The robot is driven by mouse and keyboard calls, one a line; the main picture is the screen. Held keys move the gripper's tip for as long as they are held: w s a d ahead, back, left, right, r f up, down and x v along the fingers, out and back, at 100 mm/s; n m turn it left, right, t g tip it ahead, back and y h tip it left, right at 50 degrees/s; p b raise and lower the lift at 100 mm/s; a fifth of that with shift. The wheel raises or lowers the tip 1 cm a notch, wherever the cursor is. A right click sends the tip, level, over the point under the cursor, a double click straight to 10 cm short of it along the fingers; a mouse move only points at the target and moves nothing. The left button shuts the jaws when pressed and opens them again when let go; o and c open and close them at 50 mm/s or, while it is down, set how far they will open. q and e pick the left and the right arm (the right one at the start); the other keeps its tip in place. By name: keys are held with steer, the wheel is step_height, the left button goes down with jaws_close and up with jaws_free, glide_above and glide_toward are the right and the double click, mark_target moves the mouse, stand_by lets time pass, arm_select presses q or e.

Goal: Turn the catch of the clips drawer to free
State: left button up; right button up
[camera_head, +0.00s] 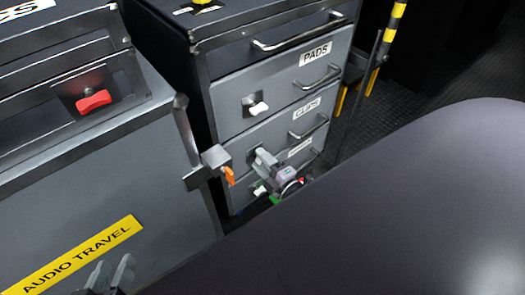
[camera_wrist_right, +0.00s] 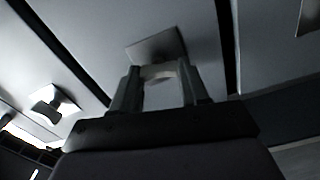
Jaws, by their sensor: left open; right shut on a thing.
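The clips drawer (camera_head: 285,124), with a label reading CLIPS, is the grey front below the PADS drawer in the head view. Its catch sits on a small square plate, mostly hidden there by my right gripper (camera_head: 266,160). In the right wrist view, the catch plate (camera_wrist_right: 157,47) lies just beyond the fingertips. The pale catch knob (camera_wrist_right: 160,71) is between the fingers of my right gripper (camera_wrist_right: 163,82), which is shut on it. The knob's angle is hard to tell. My left gripper (camera_head: 110,275) is open and empty at the lower left, in front of the audio travel case.
The PADS drawer above has a white catch (camera_head: 258,108). Another catch (camera_head: 260,188) shows below. A red catch (camera_head: 94,101) is on the left case (camera_head: 120,165). An orange-tipped latch (camera_head: 229,175) juts out left of my right gripper. My own arm covers the lower right.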

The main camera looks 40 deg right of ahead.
steer(key=shift+n, duration=0.5)
steer(key=o, duration=1.1)
steer(key=shift+c, duration=0.2)
arm_select(q)
steer(key=shift+s+a+r+y+p, duration=0.1)
steer(key=shift+s+a+y+p, duration=0.15)
steer(key=shift+a+p, duration=0.25)
steer(key=shift+s+a+r+y+p, duration=0.1)
steer(key=shift+a+y+p, duration=0.2)
steer(key=shift+p, duration=0.2)
arm_select(e)
steer(key=s, duration=0.7)
steer(key=shift+d, duration=0.3)
